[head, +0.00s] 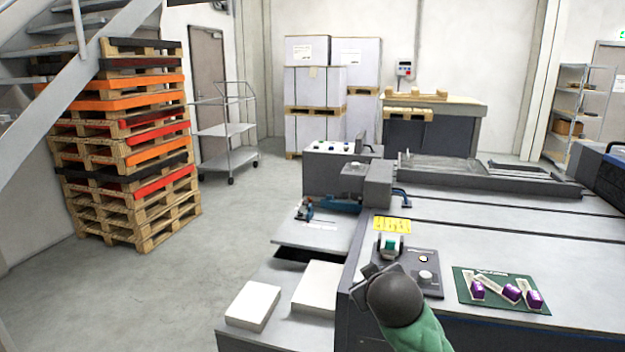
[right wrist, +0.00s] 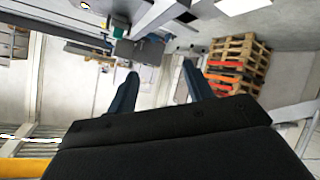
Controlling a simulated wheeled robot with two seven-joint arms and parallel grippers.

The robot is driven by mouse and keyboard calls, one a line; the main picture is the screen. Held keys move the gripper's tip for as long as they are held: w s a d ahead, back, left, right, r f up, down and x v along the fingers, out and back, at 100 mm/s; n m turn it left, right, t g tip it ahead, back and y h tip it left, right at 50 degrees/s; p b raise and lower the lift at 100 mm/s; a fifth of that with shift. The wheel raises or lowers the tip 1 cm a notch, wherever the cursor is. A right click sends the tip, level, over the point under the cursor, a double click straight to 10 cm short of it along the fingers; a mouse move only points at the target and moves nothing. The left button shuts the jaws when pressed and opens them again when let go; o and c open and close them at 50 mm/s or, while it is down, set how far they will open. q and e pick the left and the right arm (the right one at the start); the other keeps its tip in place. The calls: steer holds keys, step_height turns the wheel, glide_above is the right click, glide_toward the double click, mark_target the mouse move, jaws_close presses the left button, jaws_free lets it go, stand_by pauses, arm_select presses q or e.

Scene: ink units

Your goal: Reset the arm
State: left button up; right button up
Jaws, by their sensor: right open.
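My right arm reaches in from the bottom of the head view, with a green sleeve and a dark round wrist. My right gripper (head: 372,272) is mostly hidden by that wrist, over the front edge of the grey machine table (head: 480,230). In the right wrist view my right gripper (right wrist: 158,70) shows two dark blue fingers, spread apart with nothing between them. My left gripper is in neither view.
A control panel (head: 431,283) with a green switch lies just beyond the wrist. A green mat (head: 465,290) with purple-ended units lies to the right. Paper stacks (head: 252,305) stand at left. Pallets (head: 130,215) are stacked farther left beside open floor.

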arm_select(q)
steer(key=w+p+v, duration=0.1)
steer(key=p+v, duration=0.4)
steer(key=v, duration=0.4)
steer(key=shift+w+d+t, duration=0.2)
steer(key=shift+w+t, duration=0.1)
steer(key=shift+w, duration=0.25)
arm_select(e)
steer(key=s+f+m+g, duration=0.1)
steer(key=s+f+g, duration=0.4)
steer(key=s+f, duration=1)
steer(key=s+d+f+m+g+y, duration=0.1)
steer(key=s+f+g, duration=0.4)
steer(key=s+f, duration=1)
steer(key=s+m, duration=0.1)
steer(key=s, duration=0.7)
steer(key=shift+f+m+y, duration=0.3)
steer(key=shift+f, duration=0.1)
steer(key=shift+s, duration=0.1)
